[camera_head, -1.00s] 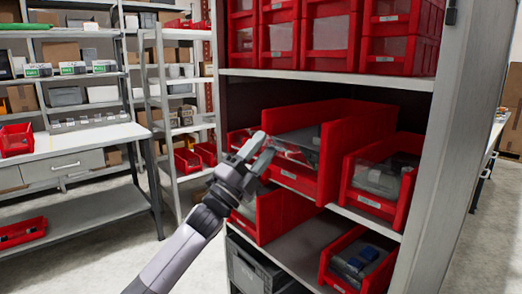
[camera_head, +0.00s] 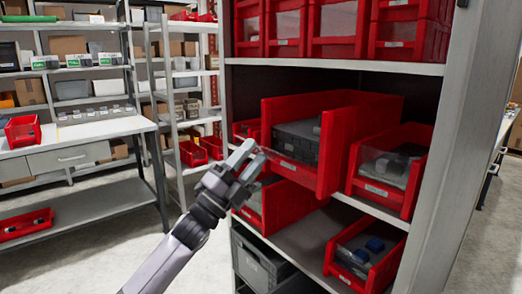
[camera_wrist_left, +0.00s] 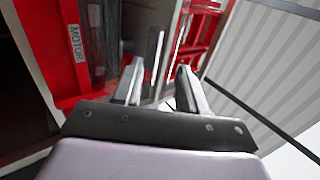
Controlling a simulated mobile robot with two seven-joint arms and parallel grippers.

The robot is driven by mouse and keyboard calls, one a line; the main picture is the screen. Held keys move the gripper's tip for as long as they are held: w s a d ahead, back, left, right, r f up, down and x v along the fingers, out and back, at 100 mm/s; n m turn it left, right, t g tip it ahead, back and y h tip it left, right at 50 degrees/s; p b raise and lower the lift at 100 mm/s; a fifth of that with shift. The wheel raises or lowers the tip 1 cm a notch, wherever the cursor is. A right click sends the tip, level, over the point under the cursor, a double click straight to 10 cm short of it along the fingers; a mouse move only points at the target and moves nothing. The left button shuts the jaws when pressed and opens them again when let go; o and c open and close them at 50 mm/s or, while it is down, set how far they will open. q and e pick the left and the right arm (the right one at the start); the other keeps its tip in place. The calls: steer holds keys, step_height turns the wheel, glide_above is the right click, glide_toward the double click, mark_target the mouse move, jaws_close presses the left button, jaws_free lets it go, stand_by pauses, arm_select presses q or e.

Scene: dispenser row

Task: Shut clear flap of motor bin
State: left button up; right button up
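The motor bin (camera_head: 333,165) is a large red bin jutting from the middle shelf, with a grey box (camera_head: 297,143) inside. Its label (camera_wrist_left: 75,43) reads MOTOR in the left wrist view. My left gripper (camera_head: 250,161) is at the bin's left front corner, just outside it. In the left wrist view its fingers (camera_wrist_left: 160,92) stand apart, with thin pale edges showing between and beyond them. The clear flap is hard to make out; I cannot tell its exact angle or whether the fingers touch it. My right gripper is out of view.
Another red bin with a clear front (camera_head: 388,170) stands to the right. Lower red bins (camera_head: 365,255) sit on the shelf below, beside a grey crate (camera_head: 258,262). The cabinet's side panel (camera_head: 455,150) is at right. Open floor lies left of the cabinet.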

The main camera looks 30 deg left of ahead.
arm_select(q)
steer(key=shift+s+a+f, duration=0.25)
steer(key=shift+s+f, duration=0.05)
steer(key=shift+s, duration=0.25)
steer(key=s+a+f+b, duration=0.1)
steer(key=s+f+b, duration=0.2)
steer(key=f+b, duration=0.2)
step_height(320, 180, down, 2)
steer(key=shift+s+a+f+b, duration=0.2)
steer(key=shift+b, duration=0.1)
stand_by(0.4)
steer(key=shift+c, duration=0.3)
